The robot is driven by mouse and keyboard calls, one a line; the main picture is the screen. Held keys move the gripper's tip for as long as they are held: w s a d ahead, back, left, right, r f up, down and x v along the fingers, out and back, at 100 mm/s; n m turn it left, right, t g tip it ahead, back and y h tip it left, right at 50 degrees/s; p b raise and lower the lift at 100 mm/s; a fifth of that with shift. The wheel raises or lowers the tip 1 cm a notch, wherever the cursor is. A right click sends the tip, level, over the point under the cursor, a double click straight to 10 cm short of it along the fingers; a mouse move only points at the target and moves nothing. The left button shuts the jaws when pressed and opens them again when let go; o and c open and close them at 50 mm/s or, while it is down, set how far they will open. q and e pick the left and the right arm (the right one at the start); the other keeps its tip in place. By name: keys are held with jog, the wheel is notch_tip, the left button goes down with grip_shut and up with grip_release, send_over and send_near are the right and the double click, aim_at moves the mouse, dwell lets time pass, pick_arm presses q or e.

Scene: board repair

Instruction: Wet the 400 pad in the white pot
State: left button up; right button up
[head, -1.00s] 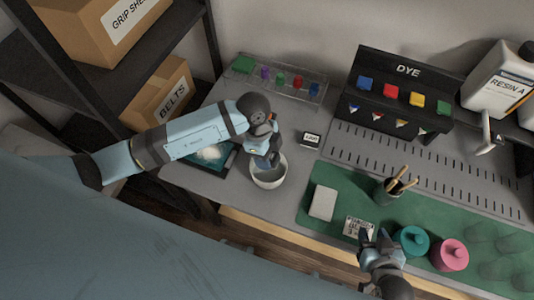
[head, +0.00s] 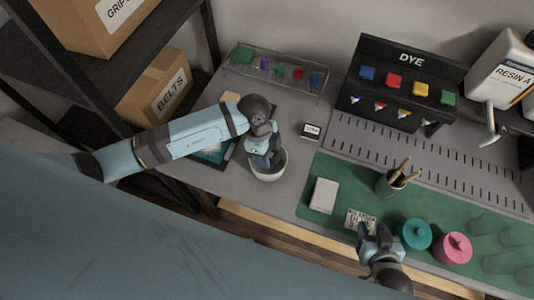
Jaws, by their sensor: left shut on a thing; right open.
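The white pot (head: 268,177) stands on the grey bench top, left of the green mat. My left gripper (head: 263,163) points down into the pot, its tips inside the rim. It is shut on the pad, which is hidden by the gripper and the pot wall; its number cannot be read. My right gripper (head: 371,230) is open and empty, at the front edge of the green mat, close to a printed card (head: 359,216).
A pale block (head: 324,195), a brush cup (head: 388,185), a teal jar (head: 416,235) and a pink jar (head: 453,248) stand on the green mat (head: 345,171). A small labelled block (head: 311,131) sits behind the pot. A dark tray (head: 213,151) lies under my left arm.

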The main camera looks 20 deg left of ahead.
pick_arm(q)
notch_tip(320, 180, up, 7)
jog(key=p, duration=0.7)
jog(key=shift+r, duration=0.15)
pick_arm(e)
notch_tip(320, 180, up, 7)
jog(key=shift+r, duration=0.2)
jog(key=shift+d+f, duration=0.1)
dwell(1.4)
pick_arm(q)
notch_tip(320, 180, up, 4)
jog(key=p, duration=0.4)
jog(key=shift+p, duration=0.35)
pick_arm(e)
notch_tip(320, 180, up, 5)
jog(key=shift+f, duration=0.2)
jog(key=shift+f, duration=0.2)
